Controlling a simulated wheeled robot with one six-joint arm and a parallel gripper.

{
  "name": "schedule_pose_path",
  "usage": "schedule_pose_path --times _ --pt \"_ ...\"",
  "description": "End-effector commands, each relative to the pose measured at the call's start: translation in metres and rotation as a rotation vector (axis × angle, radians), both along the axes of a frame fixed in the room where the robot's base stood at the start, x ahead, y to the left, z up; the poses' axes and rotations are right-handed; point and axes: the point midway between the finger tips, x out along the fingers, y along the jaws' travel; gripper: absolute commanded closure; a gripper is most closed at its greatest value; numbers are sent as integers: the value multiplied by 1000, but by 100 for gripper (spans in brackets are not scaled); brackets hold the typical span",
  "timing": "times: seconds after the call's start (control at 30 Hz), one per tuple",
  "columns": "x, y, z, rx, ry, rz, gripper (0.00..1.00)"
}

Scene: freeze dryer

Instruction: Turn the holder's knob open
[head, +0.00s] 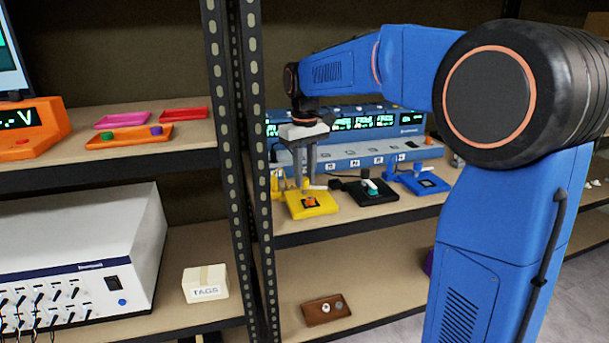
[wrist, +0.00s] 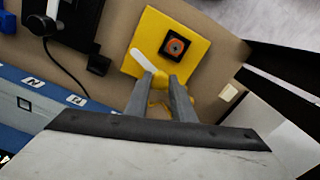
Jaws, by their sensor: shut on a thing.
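The yellow holder (head: 312,208) stands on the shelf, with a black square and a round orange piece (wrist: 175,47) on its base. The base also shows in the wrist view (wrist: 195,28). A white lever (wrist: 142,60), which looks like the handle of the holder's knob, sticks out from between my fingers. My gripper (head: 297,184) points down over the back of the holder and is shut on the knob; its fingers also show in the wrist view (wrist: 163,82). The fingers hide most of the knob's body.
A blue instrument with green displays (head: 365,122) is behind. A dark metal rack post (head: 250,130) rises close on the left. A brown tray (head: 326,310) lies on the shelf below.

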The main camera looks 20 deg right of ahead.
Motion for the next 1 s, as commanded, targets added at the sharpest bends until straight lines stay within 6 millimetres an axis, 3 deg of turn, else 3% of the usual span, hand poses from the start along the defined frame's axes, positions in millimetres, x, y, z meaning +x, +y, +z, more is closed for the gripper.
schedule_pose_path --times 0.4,1.0 --pt "1 -1 1 0 -1 276 100" --pt "1 -1 1 0 -1 360 100"
